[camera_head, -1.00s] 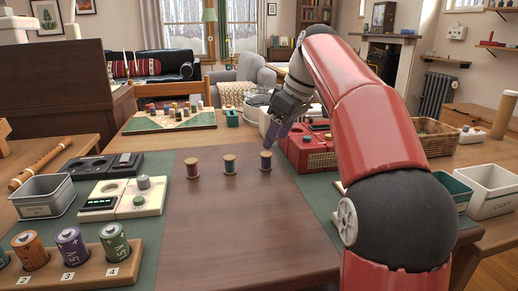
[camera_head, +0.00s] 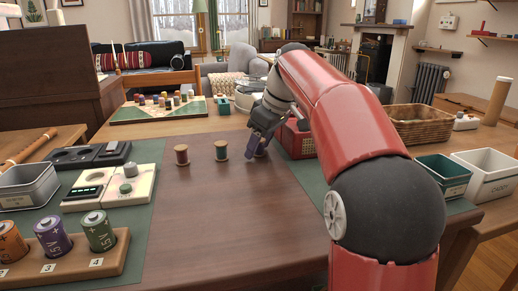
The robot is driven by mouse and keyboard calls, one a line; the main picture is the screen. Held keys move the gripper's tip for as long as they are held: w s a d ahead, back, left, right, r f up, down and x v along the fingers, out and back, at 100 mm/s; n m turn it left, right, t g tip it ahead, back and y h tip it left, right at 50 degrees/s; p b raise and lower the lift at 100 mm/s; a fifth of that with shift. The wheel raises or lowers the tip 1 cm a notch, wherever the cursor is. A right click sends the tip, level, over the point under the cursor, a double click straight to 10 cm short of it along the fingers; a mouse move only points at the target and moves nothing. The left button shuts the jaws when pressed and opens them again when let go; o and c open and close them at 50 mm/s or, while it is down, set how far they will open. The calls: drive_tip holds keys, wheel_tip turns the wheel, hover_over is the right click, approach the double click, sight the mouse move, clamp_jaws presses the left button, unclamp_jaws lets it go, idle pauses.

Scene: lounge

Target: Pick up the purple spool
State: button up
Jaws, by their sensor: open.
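A row of three thread spools stands on the dark wooden board in the middle of the table. The left spool (camera_head: 182,155) is red and the middle spool (camera_head: 221,151) is green. The right spool (camera_head: 263,148), which looks purple, is partly hidden behind my gripper (camera_head: 253,149). My gripper is open and points down at the right spool, with a finger in front of its left side. I cannot tell whether the fingers touch it or stand on both sides of it.
A battery rack (camera_head: 82,258) stands at front left, with a grey bin (camera_head: 27,187) and cream device (camera_head: 107,186) behind it. A red radio-like box (camera_head: 298,141) sits close right of my gripper. The front of the wooden board (camera_head: 215,220) is clear.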

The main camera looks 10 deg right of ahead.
drive_tip(key=c, duration=1)
drive_tip(key=shift+r, duration=0.15)
